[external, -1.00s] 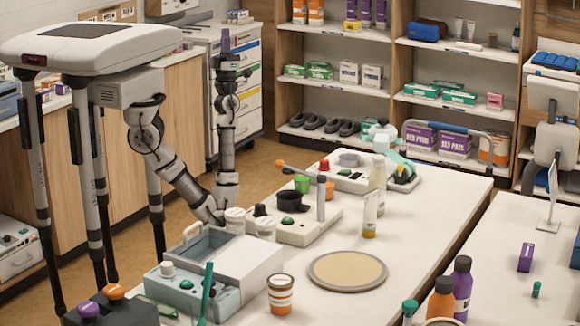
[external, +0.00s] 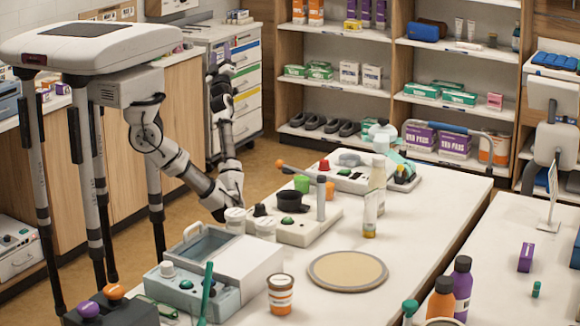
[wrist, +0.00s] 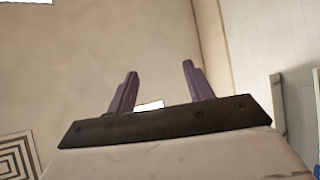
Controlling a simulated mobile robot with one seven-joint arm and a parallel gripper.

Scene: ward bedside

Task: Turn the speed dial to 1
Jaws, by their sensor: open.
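My gripper (wrist: 160,69) shows in the wrist view with its two purple fingers apart and nothing between them. In the external view my gripper (external: 219,68) is raised at the back left, pointing up, away from the table's devices. Several devices carry knobs: a cream unit with a black knob (external: 260,210), green button and black cup; a grey lidded unit with a white knob (external: 167,269); and a rear unit with a red knob (external: 324,165). I cannot tell which knob is the speed dial, and no dial numbers are readable.
A round tan plate (external: 347,271), an orange-labelled jar (external: 280,294) and bottles (external: 377,187) stand on the white table (external: 440,225). White-lidded jars (external: 235,219) sit close to my arm. The table's middle right is clear.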

